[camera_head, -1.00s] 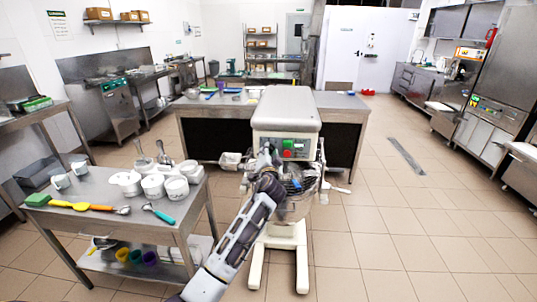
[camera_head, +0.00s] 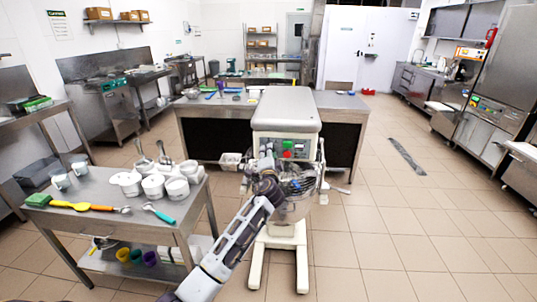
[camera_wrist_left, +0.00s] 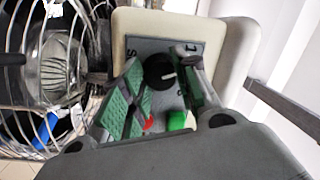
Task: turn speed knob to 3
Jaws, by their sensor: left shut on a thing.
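The mixer (camera_head: 285,107) stands on the floor ahead, a cream machine with a wire bowl guard on its front. Its control panel carries a green button (camera_head: 288,144), a red button (camera_head: 287,154) and a black speed knob (camera_wrist_left: 160,72). The knob has a white pointer line that lies roughly sideways in the left wrist view; I cannot read its number. My left gripper (camera_head: 266,158) is at the left side of the panel. In the left wrist view its green-padded fingers (camera_wrist_left: 163,85) are around the knob, shut on it. My right gripper does not show.
A steel table (camera_head: 100,220) with white bowls and utensils stands at the left. A steel counter (camera_head: 195,110) is behind the mixer. The wire bowl guard (camera_wrist_left: 62,70) is close beside the panel.

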